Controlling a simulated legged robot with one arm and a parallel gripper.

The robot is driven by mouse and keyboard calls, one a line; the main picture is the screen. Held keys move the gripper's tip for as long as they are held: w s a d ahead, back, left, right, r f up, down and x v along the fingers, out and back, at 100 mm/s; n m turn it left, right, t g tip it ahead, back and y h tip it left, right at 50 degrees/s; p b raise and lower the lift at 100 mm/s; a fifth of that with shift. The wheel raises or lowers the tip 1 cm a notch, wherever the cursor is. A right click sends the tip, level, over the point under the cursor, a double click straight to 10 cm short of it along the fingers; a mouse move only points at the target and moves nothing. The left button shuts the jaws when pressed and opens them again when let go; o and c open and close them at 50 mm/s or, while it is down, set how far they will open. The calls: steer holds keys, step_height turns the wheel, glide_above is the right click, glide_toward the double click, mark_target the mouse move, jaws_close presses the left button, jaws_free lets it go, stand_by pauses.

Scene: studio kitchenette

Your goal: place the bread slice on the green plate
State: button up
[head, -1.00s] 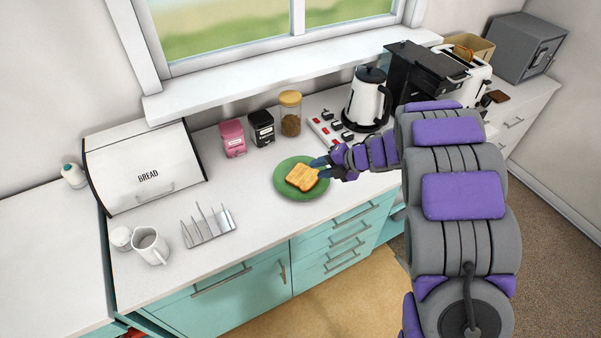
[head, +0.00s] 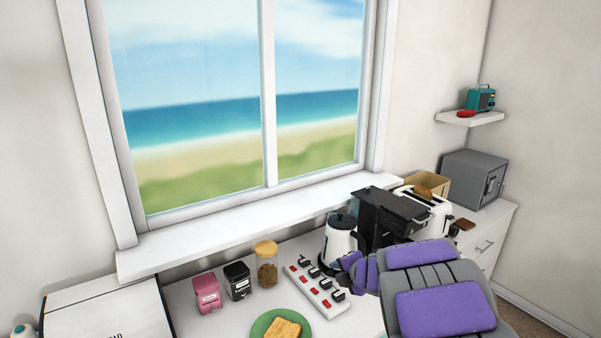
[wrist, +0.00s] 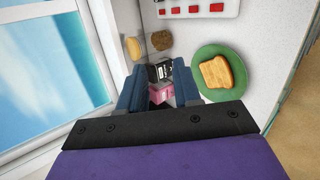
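The toasted bread slice (head: 283,328) lies flat on the green plate (head: 258,323) at the bottom edge of the head view. In the wrist view the slice (wrist: 216,73) rests on the plate (wrist: 240,88) to the right of my fingers, apart from them. My gripper (wrist: 159,85) is open, with its two dark blue fingers apart and nothing held between them. The pink tin shows beyond the gap. In the head view my fingertips are not clearly visible.
A pink tin (head: 207,293), a black tin (head: 237,281) and a lidded jar (head: 267,270) stand behind the plate. A switched power strip (head: 317,291), a kettle (head: 340,240), a black coffee machine (head: 385,215) and a toaster (head: 432,210) are to the right. The bread bin (head: 110,312) is left.

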steer(key=s+d+r+m+t+h, duration=0.2)
steer(key=d+r+m+h, duration=0.3)
steer(key=d, duration=0.3)
steer(key=s+d+r+m+g+h+b, duration=0.2)
steer(key=s+d+m+g+h, duration=0.15)
steer(key=s+d+m, duration=0.65)
steer(key=s+a+f+m+g, duration=0.2)
steer(key=s+m, duration=0.1)
steer(key=s, duration=0.6)
steer(key=s+a+f+m+g, duration=0.1)
steer(key=s+f+m+g, duration=0.15)
steer(key=s, duration=0.55)
steer(key=s+a+f+m+g+y, duration=0.1)
steer(key=s+a, duration=0.2)
steer(key=s, duration=0.3)
steer(key=s+a+f+m+g+y, duration=0.1)
steer(key=s+a+m+g, duration=0.1)
steer(key=s+a, duration=0.2)
steer(key=s+a+f+m+g+y+b, duration=0.1)
steer(key=s+a, duration=0.3)
steer(key=s, duration=0.6)
steer(key=shift+s+f+g+y, duration=0.15)
steer(key=shift+f+g+y, duration=0.25)
steer(key=shift+g+y, duration=0.25)
